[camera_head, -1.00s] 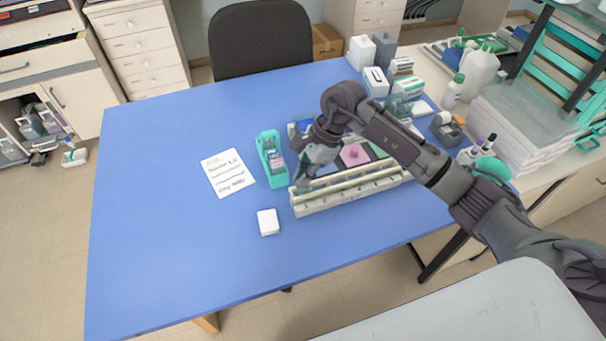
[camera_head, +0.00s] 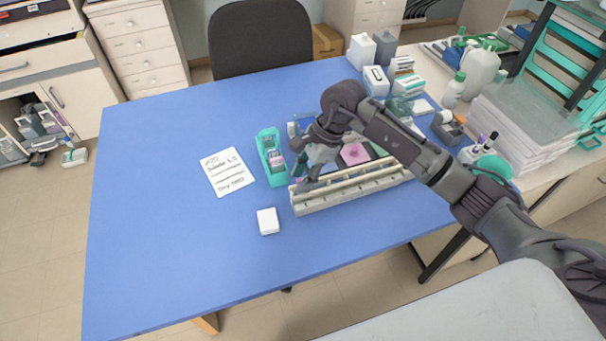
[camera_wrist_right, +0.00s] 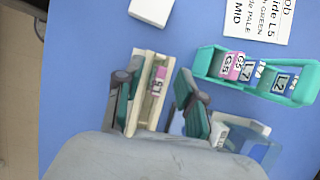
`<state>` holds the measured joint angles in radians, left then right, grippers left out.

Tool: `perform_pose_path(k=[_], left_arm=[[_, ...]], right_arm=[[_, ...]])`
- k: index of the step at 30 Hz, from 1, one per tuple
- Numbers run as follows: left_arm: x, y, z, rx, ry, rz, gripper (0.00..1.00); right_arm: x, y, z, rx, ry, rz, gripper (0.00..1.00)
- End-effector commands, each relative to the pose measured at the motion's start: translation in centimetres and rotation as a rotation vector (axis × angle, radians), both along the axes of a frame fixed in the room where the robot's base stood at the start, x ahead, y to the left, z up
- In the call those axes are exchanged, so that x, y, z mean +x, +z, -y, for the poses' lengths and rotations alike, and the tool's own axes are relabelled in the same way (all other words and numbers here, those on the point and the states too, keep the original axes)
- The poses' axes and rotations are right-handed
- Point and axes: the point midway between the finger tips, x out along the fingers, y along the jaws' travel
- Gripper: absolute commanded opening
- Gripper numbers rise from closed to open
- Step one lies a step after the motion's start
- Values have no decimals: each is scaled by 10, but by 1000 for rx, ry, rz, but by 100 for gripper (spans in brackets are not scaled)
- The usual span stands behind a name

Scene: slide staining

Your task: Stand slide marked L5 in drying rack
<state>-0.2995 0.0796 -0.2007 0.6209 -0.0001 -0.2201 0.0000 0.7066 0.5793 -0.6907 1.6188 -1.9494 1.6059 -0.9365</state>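The slide marked L5 (camera_wrist_right: 157,86) has a pink label end and sits at the near end of the cream drying rack (camera_wrist_right: 143,65), between its rails. My right gripper (camera_wrist_right: 158,108) is open, with a finger on each side of the slide and visible gaps between. In the head view the right gripper (camera_head: 302,178) is over the left end of the rack (camera_head: 350,193), and a bit of pink shows there. The slide's lower part is hidden. My left gripper is not in view.
A teal slide box (camera_head: 270,165) with several labelled slides, also in the wrist view (camera_wrist_right: 208,62), stands left of the rack. A written note (camera_head: 228,172) and a white block (camera_head: 268,221) lie nearby. Bottles and boxes crowd the back right. The table's left side is clear.

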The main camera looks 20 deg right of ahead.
Motion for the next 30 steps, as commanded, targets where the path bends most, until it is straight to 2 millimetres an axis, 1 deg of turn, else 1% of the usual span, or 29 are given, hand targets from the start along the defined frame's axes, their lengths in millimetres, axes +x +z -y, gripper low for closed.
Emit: perform_pose_path(k=[6, 8, 10, 14, 21, 24, 27, 30], left_arm=[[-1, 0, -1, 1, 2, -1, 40], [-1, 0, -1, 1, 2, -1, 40], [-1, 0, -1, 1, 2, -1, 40], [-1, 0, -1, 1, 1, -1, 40], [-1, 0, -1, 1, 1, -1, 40], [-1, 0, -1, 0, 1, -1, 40], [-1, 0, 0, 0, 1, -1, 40], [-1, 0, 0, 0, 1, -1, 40]], right_arm=[[0, 0, 0, 0, 0, -1, 39], [0, 3, 2, -1, 0, 0, 39], [1, 10, 5, -1, -1, 2, 39], [1, 31, 14, -2, -1, 4, 39], [2, 79, 34, -2, -1, 4, 39], [2, 94, 40, -1, -1, 3, 39], [2, 104, 44, 0, -1, 2, 39], [1, 109, 46, 0, -1, 1, 39]])
